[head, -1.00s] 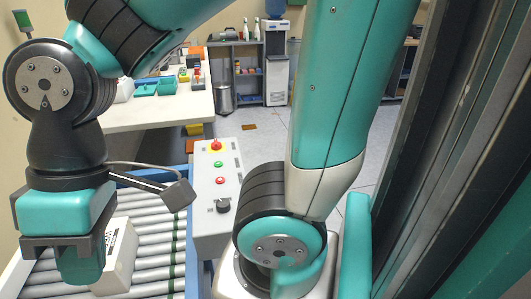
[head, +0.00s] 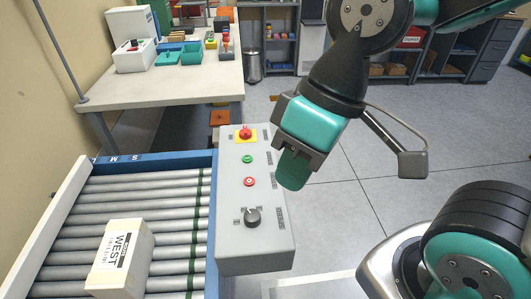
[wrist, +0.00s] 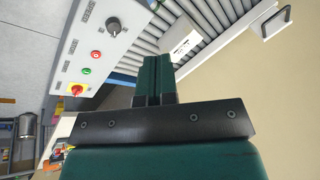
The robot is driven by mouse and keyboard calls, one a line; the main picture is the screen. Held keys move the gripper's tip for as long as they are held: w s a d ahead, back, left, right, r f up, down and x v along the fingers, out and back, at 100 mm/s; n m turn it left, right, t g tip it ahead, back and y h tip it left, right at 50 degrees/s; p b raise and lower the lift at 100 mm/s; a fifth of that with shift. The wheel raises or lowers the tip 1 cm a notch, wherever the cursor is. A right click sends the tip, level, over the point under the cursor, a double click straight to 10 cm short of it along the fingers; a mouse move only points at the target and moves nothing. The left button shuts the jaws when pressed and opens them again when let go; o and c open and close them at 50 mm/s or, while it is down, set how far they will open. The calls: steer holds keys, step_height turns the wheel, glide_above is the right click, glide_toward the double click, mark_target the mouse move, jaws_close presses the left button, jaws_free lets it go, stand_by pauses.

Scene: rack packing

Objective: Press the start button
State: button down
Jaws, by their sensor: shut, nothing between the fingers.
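The grey control panel (head: 230,240) stands beside the roller conveyor. From far to near it carries a red mushroom button on a yellow plate (head: 245,133), a green button (head: 247,159), a red button (head: 249,181) and a black rotary knob (head: 252,217). The green button also shows in the wrist view (wrist: 86,71). My gripper (head: 291,178) is shut and empty, pointing down, to the right of the green and red buttons in the head view. Its closed fingers (wrist: 152,68) point away from the buttons in the wrist view. Its height above the panel is hard to tell.
A white box labelled WEST (head: 135,258) lies on the conveyor rollers (head: 170,215) left of the panel. A white table (head: 170,85) with green bins (head: 191,56) stands behind. The floor (head: 345,200) right of the panel is open.

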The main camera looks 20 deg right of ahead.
steer(key=m+t+p, duration=0.5)
steer(key=m+t, duration=0.3)
steer(key=m, duration=2.1)
glide_above(247, 159)
step_height(247, 159, down, 13)
steer(key=shift+f, duration=0.1)
step_height(247, 159, down, 9)
steer(key=b, duration=0.7)
